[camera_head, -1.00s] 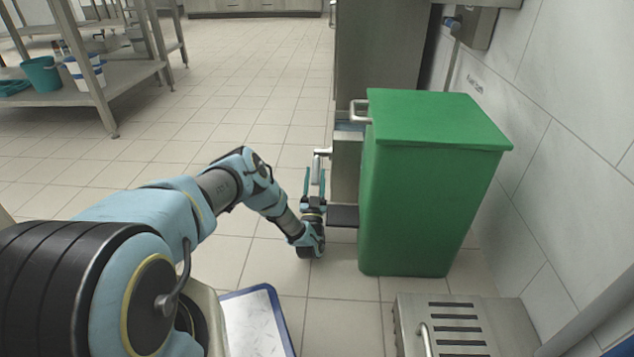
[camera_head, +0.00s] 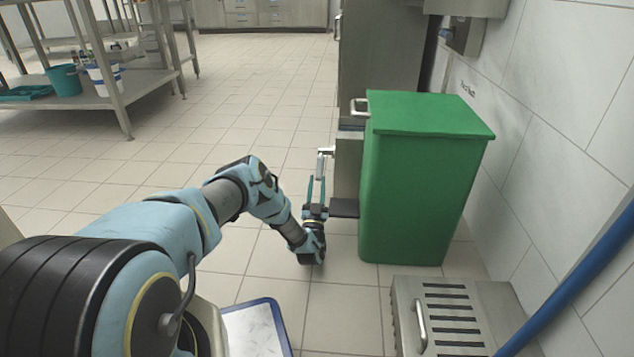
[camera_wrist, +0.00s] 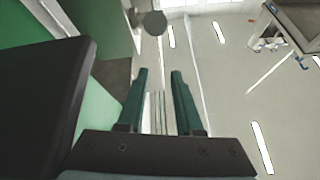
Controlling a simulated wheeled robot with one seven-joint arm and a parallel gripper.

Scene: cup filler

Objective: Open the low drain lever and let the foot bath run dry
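The drain lever (camera_head: 323,158) is a silver crank low on the left side of the steel foot bath (camera_head: 347,167). Its handle hangs down towards my gripper. My gripper (camera_head: 317,180) points away from the head camera, with its two teal fingers apart around or just beside the lever's lower end. I cannot tell whether they touch it. In the wrist view my gripper (camera_wrist: 158,78) is open, and a round grey end, perhaps part of the lever, shows beyond the fingertips. The bath's inside and water level are mostly hidden behind the green bin (camera_head: 420,180).
The green bin stands close right of my gripper, with a dark plate (camera_head: 344,208) beside it. A slotted steel box (camera_head: 440,315) and a blue-edged tray (camera_head: 255,330) lie nearer. A steel shelf (camera_head: 95,90) stands at left. The tiled floor between is clear.

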